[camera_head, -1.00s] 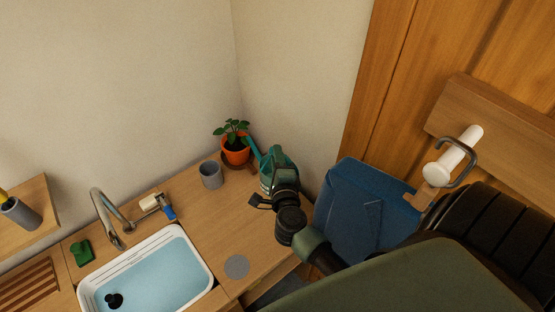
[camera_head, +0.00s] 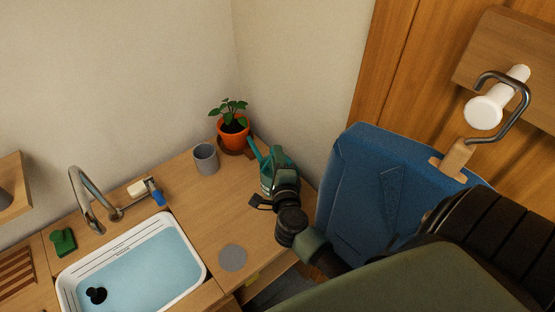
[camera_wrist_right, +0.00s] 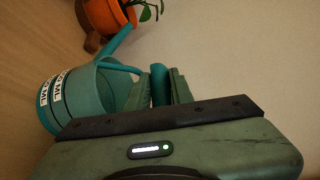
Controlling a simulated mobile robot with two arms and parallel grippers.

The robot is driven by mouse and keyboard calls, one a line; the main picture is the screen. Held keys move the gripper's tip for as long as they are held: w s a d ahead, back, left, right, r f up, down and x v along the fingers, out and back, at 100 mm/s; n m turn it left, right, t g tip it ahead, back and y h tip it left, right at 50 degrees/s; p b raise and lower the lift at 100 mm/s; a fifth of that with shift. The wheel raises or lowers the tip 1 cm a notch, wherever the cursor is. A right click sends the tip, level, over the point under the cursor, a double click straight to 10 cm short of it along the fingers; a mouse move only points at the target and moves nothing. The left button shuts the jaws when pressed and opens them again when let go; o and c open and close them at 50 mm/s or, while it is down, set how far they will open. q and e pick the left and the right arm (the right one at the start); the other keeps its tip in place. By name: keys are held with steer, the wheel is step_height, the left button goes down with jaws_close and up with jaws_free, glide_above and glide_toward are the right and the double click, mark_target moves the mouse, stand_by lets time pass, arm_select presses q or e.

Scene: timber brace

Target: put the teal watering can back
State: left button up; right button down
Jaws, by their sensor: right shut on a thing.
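The teal watering can (camera_head: 266,184) is at the back right of the wooden counter, its spout pointing toward the potted plant. My right gripper (camera_head: 281,168) is at the can's upper right side and hides part of it. In the right wrist view the can's round body (camera_wrist_right: 104,92) has a white label with dark letters on its left side. There my right gripper (camera_wrist_right: 159,86) is shut on the can's teal handle. Whether the can's base touches the counter is hidden. My left gripper is not in view.
An orange pot with a plant (camera_head: 233,132) stands close behind the spout, with a grey cup (camera_head: 205,159) left of it. A flat grey disc (camera_head: 232,257) lies on clear counter. A water-filled sink (camera_head: 135,268) is left; a blue hanging thing (camera_head: 365,190) is right.

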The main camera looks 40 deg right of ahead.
steer(key=c, duration=1.2)
jaws_free()
steer(key=shift+f, duration=0.1)
steer(key=shift+c, duration=0.2)
steer(key=shift+r, duration=0.3)
steer(key=b+v, duration=0.2)
steer(key=v, duration=1)
